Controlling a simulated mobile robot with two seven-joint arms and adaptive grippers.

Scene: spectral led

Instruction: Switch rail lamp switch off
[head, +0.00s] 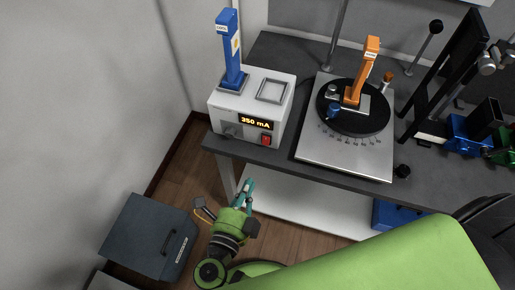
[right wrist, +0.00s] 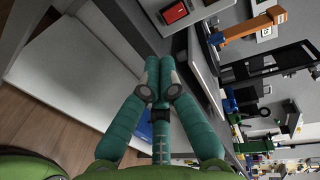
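The red rocker switch (head: 266,140) sits at the lower right of the front of a white power box (head: 235,118). The box's display (head: 256,122) is lit and reads 350 mA. The switch also shows at the top of the right wrist view (right wrist: 175,12). My right gripper (head: 248,184) is below the table's front edge, below and left of the switch in the head view, and apart from it. Its teal fingers (right wrist: 160,66) are together and hold nothing that I can see. My left gripper is not in view.
A dark knob (head: 231,132) is left of the display. A blue holder (head: 231,50) stands on the box. A turntable plate (head: 345,153) with an orange holder (head: 367,70) is to the right. A grey cabinet (head: 150,235) stands lower left. The dark table edge is above my gripper.

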